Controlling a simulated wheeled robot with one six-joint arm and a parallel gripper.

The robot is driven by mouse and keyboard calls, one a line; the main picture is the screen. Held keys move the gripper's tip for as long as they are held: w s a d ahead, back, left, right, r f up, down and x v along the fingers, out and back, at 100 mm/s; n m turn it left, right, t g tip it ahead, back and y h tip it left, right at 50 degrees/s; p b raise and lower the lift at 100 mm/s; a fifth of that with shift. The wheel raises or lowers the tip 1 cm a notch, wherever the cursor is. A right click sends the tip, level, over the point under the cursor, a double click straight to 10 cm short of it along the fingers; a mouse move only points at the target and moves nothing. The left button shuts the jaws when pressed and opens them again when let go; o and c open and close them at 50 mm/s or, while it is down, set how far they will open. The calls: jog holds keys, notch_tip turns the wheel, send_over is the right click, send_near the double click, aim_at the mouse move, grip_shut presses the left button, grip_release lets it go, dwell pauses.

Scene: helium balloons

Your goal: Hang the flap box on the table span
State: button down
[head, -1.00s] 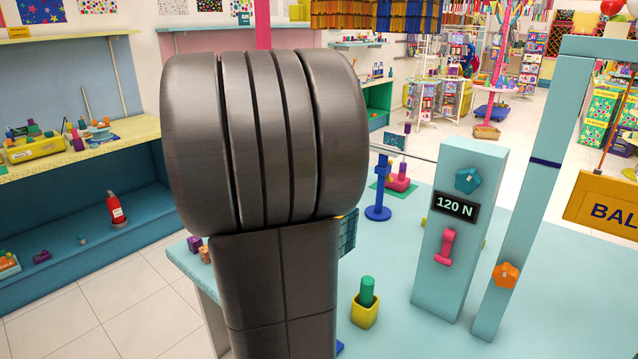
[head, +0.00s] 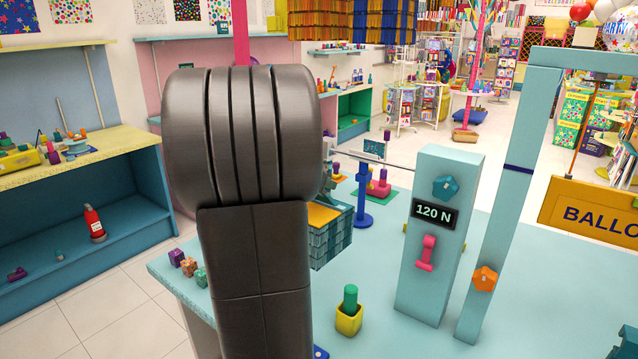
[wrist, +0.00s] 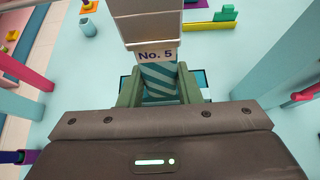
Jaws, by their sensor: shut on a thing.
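In the wrist view, my gripper (wrist: 160,88) is shut, its green fingers on either side of a teal-striped part (wrist: 158,78). A pale box-like body (wrist: 152,22) with a "No. 5" label adjoins it; I take this to be the flap box. In the head view my arm hides the gripper and the held part. A thin pale bar (head: 400,164) runs from a blue post (head: 363,195) toward the "120 N" column (head: 437,240); a teal frame (head: 500,210) with a top beam stands to the right. I cannot tell which is the table span.
On the table are a yellow cup (head: 348,320) holding a green peg and several small blocks (head: 188,265). A "BALLO" sign (head: 590,214) hangs at right. Open table lies between cup and column.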

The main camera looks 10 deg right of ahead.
jog(key=shift+w+d, duration=0.45)
dwell(0.3)
jog(key=shift+w+d, duration=0.4)
jog(key=shift+w+d+p, duration=0.1)
jog(key=shift+p, duration=0.2)
jog(key=shift+w+d, duration=0.25)
jog(key=shift+d, duration=0.05)
jog(key=shift+w+d+r, duration=0.1)
jog(key=shift+w+r, duration=0.05)
jog(key=shift+w+d, duration=0.35)
jog(key=shift+d, duration=0.1)
dwell(1.1)
